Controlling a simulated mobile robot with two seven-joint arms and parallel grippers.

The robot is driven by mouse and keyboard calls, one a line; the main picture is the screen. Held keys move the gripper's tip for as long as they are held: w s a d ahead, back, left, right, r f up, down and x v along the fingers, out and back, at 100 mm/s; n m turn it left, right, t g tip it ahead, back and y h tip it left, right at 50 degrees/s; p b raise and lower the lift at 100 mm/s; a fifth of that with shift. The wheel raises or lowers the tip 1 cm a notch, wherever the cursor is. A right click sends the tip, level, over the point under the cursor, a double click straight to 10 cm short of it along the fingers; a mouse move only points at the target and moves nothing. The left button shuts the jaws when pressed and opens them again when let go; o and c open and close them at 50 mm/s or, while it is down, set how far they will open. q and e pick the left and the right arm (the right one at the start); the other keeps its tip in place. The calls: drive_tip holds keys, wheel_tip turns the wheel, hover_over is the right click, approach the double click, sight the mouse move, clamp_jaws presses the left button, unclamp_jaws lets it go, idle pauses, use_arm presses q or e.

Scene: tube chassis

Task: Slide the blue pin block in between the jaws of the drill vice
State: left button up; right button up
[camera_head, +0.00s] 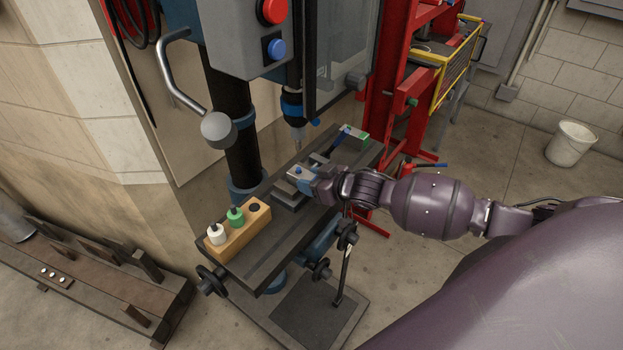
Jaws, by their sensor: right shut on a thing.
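My right gripper (306,180) reaches in from the right over the drill table and is shut on the blue pin block (299,172). The blue top of the block shows just left of the fingers; its lower part is hidden. The grey drill vice (287,195) lies on the drill table (262,259), under and beside the gripper. The block is at the vice, but I cannot tell whether it sits between the jaws, touches them or is held above them. My left gripper is not in view.
A wooden rack (240,233) with a white and a green piece stands on the table's near left. The drill chuck (293,108) hangs above the vice. A blue-handled tool (342,137) and a green piece (355,131) lie at the far end. A red frame (393,110) stands behind.

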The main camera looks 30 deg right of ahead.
drive_tip(key=shift+f, duration=0.15)
drive_tip(key=o, duration=1.1)
drive_tip(key=shift+s, duration=0.1)
